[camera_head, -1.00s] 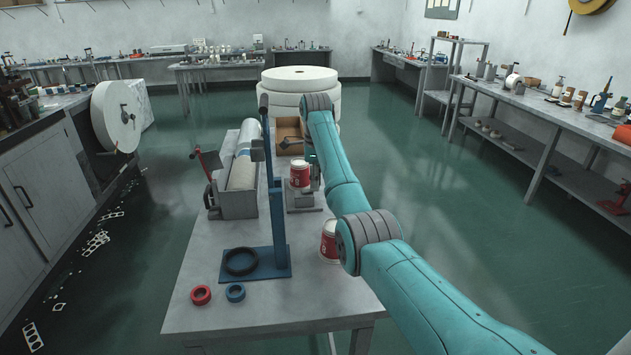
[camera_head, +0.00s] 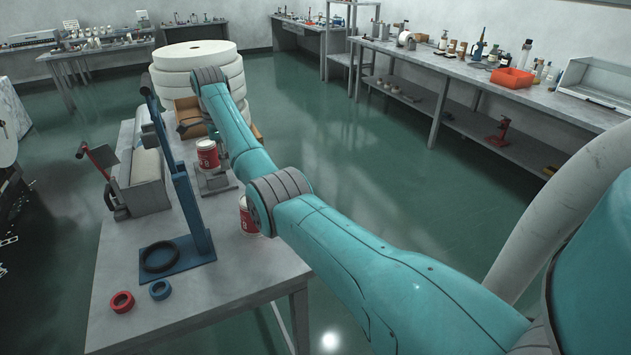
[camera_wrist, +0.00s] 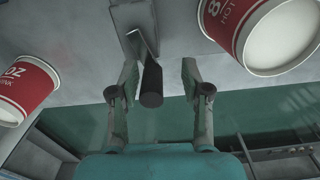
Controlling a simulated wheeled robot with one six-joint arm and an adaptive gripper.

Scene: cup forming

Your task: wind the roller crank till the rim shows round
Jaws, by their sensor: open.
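In the wrist view a dark cylindrical handle (camera_wrist: 151,86) hangs from a bent grey crank arm (camera_wrist: 140,35). My gripper (camera_wrist: 159,72) is open, with one finger on each side of the handle and visible gaps to it; I cannot tell how deep the handle sits between them. A red and white cup (camera_wrist: 24,88) shows at left and another cup (camera_wrist: 228,22) at upper right, its pale round end facing me. In the head view one cup (camera_head: 207,154) stands on a small grey stand (camera_head: 216,183). My arm hides most of my gripper there.
The second cup (camera_head: 247,216) stands on the table (camera_head: 235,265) beside my arm. A blue upright stand (camera_head: 190,205) with a black ring (camera_head: 160,257), a red ring (camera_head: 122,302) and a blue ring (camera_head: 160,290) is nearby. A paper roll unit (camera_head: 146,182) with a red lever (camera_head: 100,157) stands left.

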